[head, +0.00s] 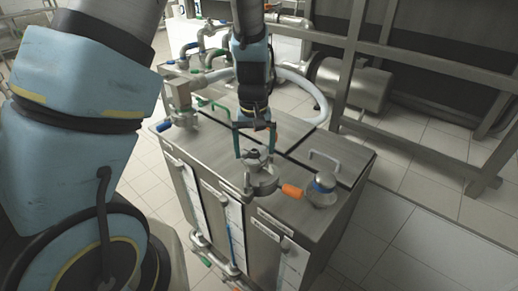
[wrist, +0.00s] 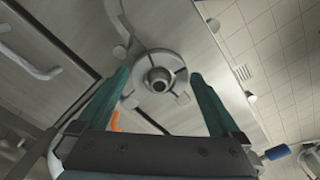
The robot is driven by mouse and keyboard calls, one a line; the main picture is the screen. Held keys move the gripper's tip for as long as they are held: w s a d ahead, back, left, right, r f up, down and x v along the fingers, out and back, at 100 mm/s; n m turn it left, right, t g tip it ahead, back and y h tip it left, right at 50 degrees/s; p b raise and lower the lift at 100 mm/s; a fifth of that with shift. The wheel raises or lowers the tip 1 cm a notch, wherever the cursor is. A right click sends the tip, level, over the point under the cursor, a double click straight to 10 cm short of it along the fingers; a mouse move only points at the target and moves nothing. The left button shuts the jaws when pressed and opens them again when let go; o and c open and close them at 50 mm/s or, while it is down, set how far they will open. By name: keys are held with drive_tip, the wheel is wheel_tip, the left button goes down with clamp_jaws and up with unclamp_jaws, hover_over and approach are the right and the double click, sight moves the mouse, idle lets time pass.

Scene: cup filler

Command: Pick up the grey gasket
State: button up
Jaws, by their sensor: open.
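A round grey fitting (head: 255,163) stands on top of the steel cabinet, near its front edge. In the wrist view it is a grey disc (wrist: 174,58) with a raised ring and a dark central hole. The grey gasket does not stand out clearly; I cannot tell whether the ring around the hole is the gasket. My gripper (head: 256,153) points down over the fitting, open and with nothing visibly held. In the wrist view its teal fingers (wrist: 159,74) lie on either side of the fitting, with visible gaps. Finger contact cannot be judged.
The steel cabinet (head: 338,170) has an orange-handled valve (head: 292,191), a domed cap (head: 321,190) and a raised handle (head: 325,157) close by at the right. Pipes and a hose (head: 306,88) run behind. A metal frame (head: 420,142) stands at the right.

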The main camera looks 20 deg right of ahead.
drive_tip(key=c, duration=1)
